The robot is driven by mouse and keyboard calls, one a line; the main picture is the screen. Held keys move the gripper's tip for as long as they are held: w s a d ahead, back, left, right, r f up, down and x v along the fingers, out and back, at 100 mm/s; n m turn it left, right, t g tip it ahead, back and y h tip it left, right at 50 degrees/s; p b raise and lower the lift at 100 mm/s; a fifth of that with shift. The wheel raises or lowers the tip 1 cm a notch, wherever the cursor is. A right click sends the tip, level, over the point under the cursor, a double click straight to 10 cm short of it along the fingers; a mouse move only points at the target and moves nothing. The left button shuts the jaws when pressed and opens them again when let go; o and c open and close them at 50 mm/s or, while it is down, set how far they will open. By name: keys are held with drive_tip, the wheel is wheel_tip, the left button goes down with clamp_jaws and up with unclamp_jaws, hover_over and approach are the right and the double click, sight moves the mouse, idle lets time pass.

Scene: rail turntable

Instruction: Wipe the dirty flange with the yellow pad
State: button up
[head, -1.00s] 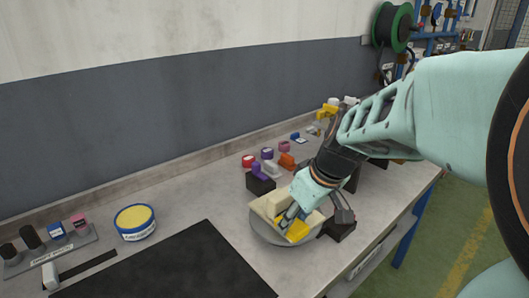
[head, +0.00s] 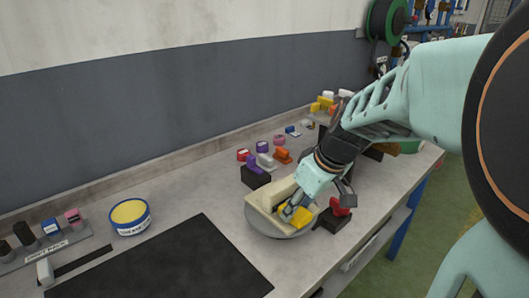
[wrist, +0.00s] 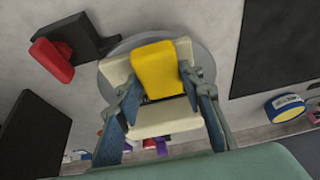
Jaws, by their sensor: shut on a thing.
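A cream angled part (head: 262,199) with raised walls sits on a round grey turntable (head: 257,224) on the bench. The wrist view shows the cream part (wrist: 165,122) and the turntable rim (wrist: 115,57) too. My gripper (head: 293,208) is over the part, with its fingers (wrist: 157,82) on both sides of the yellow pad (wrist: 154,68), shut on it. The pad (head: 302,215) lies against or just above the cream part; exact contact is hidden. I cannot make out dirt on the flange.
A red-topped dark block (head: 338,208) stands close right of the turntable. A dark block with a purple piece (head: 256,176) stands behind it. A black mat (head: 160,270) and a yellow-topped tin (head: 130,217) are to the left.

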drive_tip(key=shift+w+d+f, duration=0.1)
drive_tip(key=shift+w+d, duration=0.3)
drive_tip(key=shift+d, duration=0.25)
drive_tip(key=shift+r+p, duration=2.6)
drive_tip(key=shift+r, duration=1.3)
drive_tip(key=shift+a, duration=0.15)
